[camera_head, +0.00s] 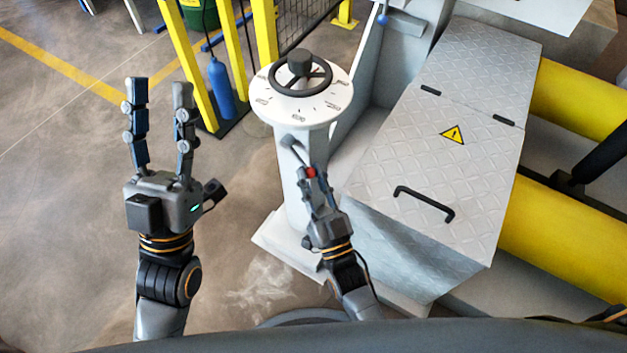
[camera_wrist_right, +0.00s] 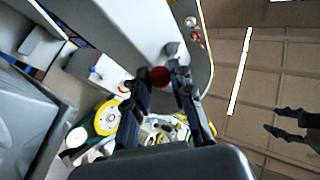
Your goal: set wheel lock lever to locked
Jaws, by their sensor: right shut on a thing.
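The wheel lock lever (camera_head: 297,152) is a grey arm on the front of a white pedestal (camera_head: 292,185), below its round top. It points down toward the front and ends in a red knob (camera_head: 311,172). My right gripper (camera_head: 312,177) is shut on the lever's knob end. In the right wrist view the red knob (camera_wrist_right: 159,77) shows between the fingers (camera_wrist_right: 162,82), which partly hide the lever. A black handwheel (camera_head: 300,74) sits on the marked white dial (camera_head: 325,100). My left gripper (camera_head: 158,95) is open and empty, left of the pedestal, fingers pointing away.
A grey tread-plate box (camera_head: 430,190) with a black handle (camera_head: 424,203) stands right of the pedestal. Yellow rollers (camera_head: 540,235) lie beyond it. Yellow posts (camera_head: 190,65) and a blue cylinder (camera_head: 221,88) stand behind. The floor at left is clear.

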